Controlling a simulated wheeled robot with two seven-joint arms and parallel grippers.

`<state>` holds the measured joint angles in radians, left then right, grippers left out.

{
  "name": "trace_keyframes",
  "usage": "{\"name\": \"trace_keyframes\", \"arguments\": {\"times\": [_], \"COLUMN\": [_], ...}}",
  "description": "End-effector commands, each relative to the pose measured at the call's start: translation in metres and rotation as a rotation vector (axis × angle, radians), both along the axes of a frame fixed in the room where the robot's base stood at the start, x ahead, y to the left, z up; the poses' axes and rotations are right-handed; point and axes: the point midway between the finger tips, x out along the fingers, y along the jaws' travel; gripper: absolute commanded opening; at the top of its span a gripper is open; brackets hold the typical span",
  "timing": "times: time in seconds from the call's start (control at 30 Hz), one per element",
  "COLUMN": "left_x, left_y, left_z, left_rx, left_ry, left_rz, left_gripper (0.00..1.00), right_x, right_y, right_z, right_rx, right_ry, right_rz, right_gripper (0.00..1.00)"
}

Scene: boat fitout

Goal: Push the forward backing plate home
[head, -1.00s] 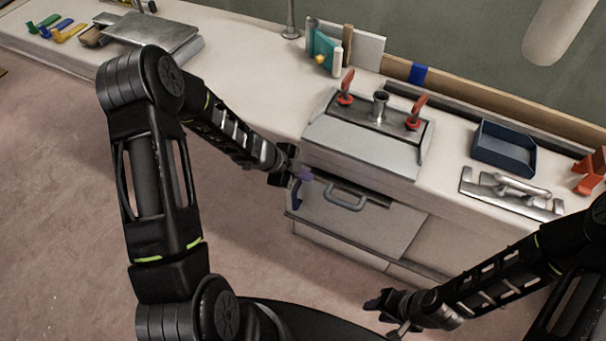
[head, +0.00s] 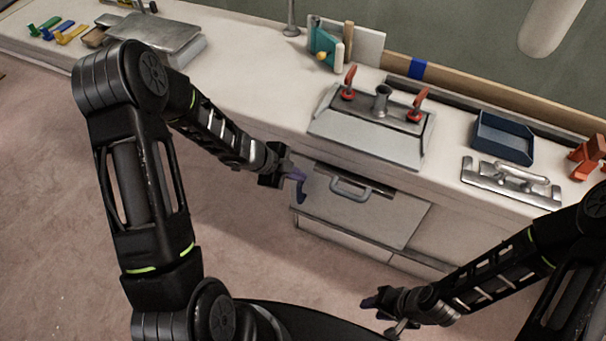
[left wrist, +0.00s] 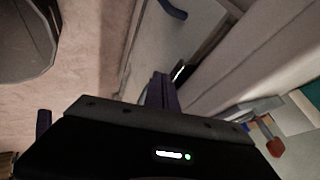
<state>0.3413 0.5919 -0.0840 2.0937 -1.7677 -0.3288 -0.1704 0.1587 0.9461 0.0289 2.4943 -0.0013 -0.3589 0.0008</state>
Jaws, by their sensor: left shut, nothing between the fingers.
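A grey front panel with a bar handle (head: 350,190) is set in the front of the bench below the clamp fixture. The fixture is a grey plate (head: 368,142) with two red-handled clamps (head: 417,106) and a short metal tube (head: 381,101). I cannot tell which part is the forward backing plate. My left gripper (head: 298,184) is shut and empty, near the panel's upper left corner; contact cannot be told. Its purple fingers (left wrist: 162,90) show in the left wrist view, with the bench front beyond. My right gripper (head: 376,302) is low in front of the bench, away from the panel.
A blue open tray (head: 503,138) and a metal plate with a handle (head: 512,182) lie on the bench right of the fixture. A grey slab (head: 160,38) and coloured tools (head: 62,32) lie at the far left. The floor before the bench is clear.

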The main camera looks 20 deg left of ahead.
Motion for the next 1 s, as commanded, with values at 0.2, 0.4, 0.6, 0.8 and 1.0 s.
{"name": "trace_keyframes", "arguments": {"times": [0.2, 0.4, 0.6, 0.8, 1.0], "left_x": [-0.017, -0.025, -0.025, -0.025, -0.025], "left_y": [0.017, 0.023, 0.023, 0.023, 0.023], "left_z": [0.035, 0.043, 0.043, 0.043, 0.043], "left_rx": [0.001, 0.001, 0.000, 0.000, -0.003], "left_ry": [-0.001, 0.002, 0.002, 0.002, 0.005], "left_rz": [0.002, 0.002, 0.002, 0.002, 0.010], "left_gripper": [0.00, 0.00, 0.00, 0.00, 0.00], "right_x": [-0.001, -0.001, -0.001, -0.001, -0.001], "right_y": [0.000, 0.000, 0.000, 0.000, 0.000], "right_z": [0.018, 0.021, 0.021, 0.021, 0.021], "right_rx": [0.000, 0.000, 0.000, 0.000, 0.000], "right_ry": [0.002, 0.003, 0.003, 0.003, 0.003], "right_rz": [0.001, 0.001, 0.001, 0.001, 0.001], "right_gripper": [0.36, 0.36, 0.36, 0.36, 0.36]}}
